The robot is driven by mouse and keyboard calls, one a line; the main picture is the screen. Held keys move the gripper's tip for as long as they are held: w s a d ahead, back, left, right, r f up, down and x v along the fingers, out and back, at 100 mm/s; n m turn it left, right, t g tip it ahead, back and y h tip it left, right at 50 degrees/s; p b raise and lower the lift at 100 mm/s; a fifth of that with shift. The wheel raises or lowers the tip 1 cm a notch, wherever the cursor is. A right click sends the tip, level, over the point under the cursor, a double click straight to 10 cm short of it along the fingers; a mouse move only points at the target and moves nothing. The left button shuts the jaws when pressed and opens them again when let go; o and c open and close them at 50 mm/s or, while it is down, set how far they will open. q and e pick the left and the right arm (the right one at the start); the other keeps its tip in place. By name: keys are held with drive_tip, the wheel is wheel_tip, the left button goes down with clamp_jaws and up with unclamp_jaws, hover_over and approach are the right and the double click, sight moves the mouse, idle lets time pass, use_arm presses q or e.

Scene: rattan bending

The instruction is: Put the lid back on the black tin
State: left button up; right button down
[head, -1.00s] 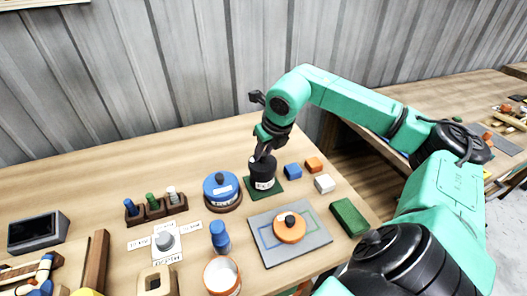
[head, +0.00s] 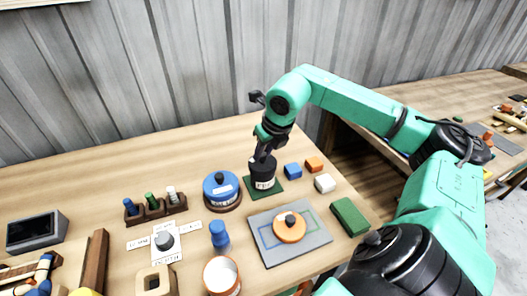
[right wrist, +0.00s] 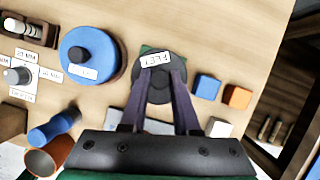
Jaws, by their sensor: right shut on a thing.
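The black tin (head: 264,180) stands upright on a small green mat (head: 283,188), with a white label on its front. My right gripper (head: 265,153) points down onto its top and is shut on the black lid's knob, which the fingers largely hide. In the right wrist view the two fingers reach over the round black lid (right wrist: 178,72). The lid is at the tin's top; I cannot tell whether it is fully seated. My left gripper is not in view.
A blue lidded tin (head: 221,191) stands close left. An orange lid (head: 290,228) lies on a grey board (head: 262,240), and an open orange tin (head: 222,276) is nearer the front. Small blue (head: 293,171), orange (head: 314,164) and white (head: 325,183) blocks sit right.

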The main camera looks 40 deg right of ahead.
idle(0.3)
drive_tip(key=shift+c, duration=0.4)
unclamp_jaws()
wheel_tip(320, 180, up, 7)
drive_tip(key=p, duration=0.6)
clamp_jaws()
idle(0.3)
drive_tip(key=shift+f, duration=0.2)
idle(1.2)
